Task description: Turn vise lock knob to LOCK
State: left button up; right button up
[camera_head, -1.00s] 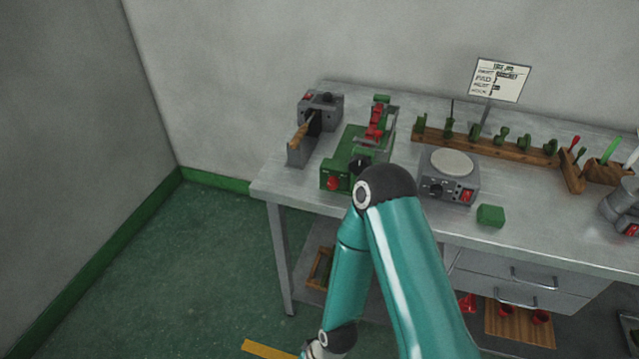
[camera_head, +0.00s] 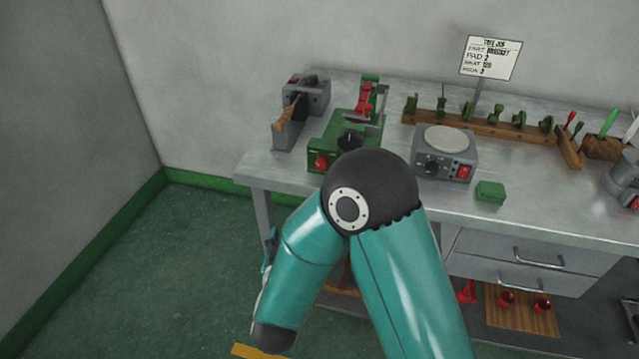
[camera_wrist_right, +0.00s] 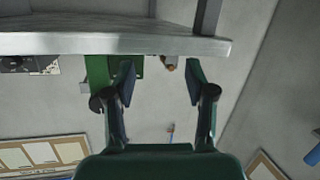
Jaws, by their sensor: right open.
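In the head view a green vise fixture (camera_head: 368,128) with a red clamp part (camera_head: 364,100) stands near the left end of the bench. A black knob (camera_head: 349,139) sits on its front part, and a red knob (camera_head: 320,162) is on its front face. I cannot tell any lock marking. My right arm bends in front of the bench, below the fixture, and its gripper is mostly hidden there. In the right wrist view my right gripper (camera_wrist_right: 160,84) is open and empty. A green part (camera_wrist_right: 98,72), probably the fixture, shows beyond its left finger. My left gripper is out of view.
The bench (camera_head: 420,205) edge crosses the top of the right wrist view (camera_wrist_right: 110,44). A grey machine with a wooden handle (camera_head: 300,105) stands left of the fixture. A grey round-topped heater (camera_head: 446,150) and a green block (camera_head: 490,191) are to the right.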

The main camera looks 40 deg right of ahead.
notch_tip(320, 180, up, 6)
jog(key=s+d+m+h, duration=0.2)
jog(key=h, duration=0.2)
pick_arm(q)
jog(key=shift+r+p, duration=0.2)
jog(key=shift+p, duration=0.45)
pick_arm(e)
jog(key=x, duration=1.6)
jog(key=shift+s+f, duration=0.1)
jog(key=shift+f, duration=0.1)
